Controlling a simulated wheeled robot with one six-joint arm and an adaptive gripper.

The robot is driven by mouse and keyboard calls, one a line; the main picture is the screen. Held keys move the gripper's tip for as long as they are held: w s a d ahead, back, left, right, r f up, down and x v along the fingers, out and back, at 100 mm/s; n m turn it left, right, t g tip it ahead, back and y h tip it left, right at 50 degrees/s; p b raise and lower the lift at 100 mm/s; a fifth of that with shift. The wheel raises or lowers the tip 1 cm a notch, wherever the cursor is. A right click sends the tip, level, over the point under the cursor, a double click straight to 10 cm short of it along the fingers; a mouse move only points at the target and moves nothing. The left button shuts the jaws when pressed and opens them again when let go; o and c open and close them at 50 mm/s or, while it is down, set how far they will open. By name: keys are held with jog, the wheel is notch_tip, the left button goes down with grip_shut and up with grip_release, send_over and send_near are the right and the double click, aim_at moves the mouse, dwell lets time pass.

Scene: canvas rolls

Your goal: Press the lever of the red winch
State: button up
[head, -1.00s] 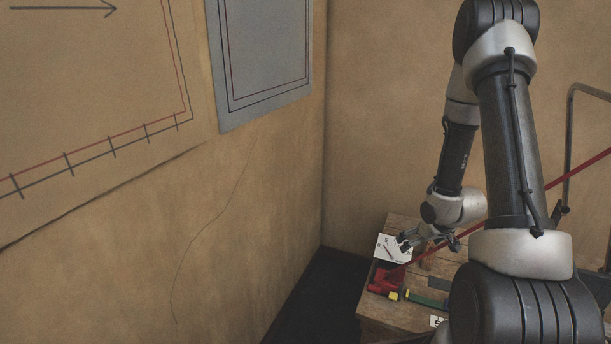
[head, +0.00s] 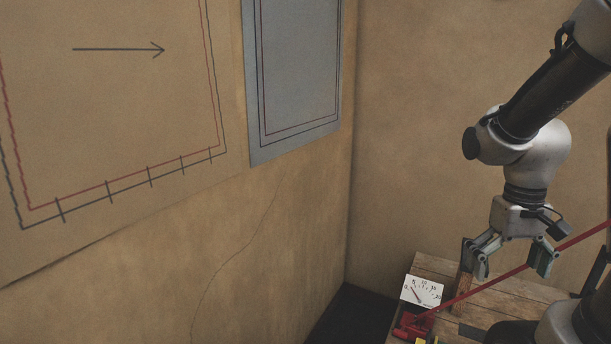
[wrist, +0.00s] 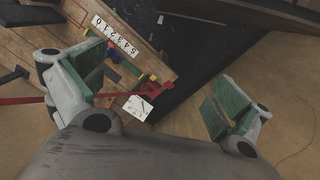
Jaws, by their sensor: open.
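The red winch (head: 411,326) sits on a wooden table at the bottom of the head view, partly cut off by the frame edge. It also shows in the wrist view (wrist: 153,89), small and far off, between my fingers. A long thin red bar or line (head: 500,283) runs from the winch up to the right; I cannot tell whether it is the lever. My gripper (head: 511,265) is open and empty, pointing down, to the right of the winch and above the table. In the wrist view its green-padded fingers (wrist: 153,82) stand wide apart.
A white dial card (head: 422,291) stands beside the winch. The wooden table (head: 503,297) has an upright brown post (head: 464,280) near my left finger. A white number strip (wrist: 115,34) lies on the table. Walls rise at the left and back.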

jog(key=s+a+r+n+t, duration=0.1)
jog(key=a+r+t, duration=0.3)
jog(key=r, duration=0.6)
jog(key=shift+s+a+r+n+t, duration=0.3)
jog(key=shift+s+a+t, duration=0.1)
jog(key=shift+s+t, duration=0.2)
jog(key=shift+c, duration=0.2)
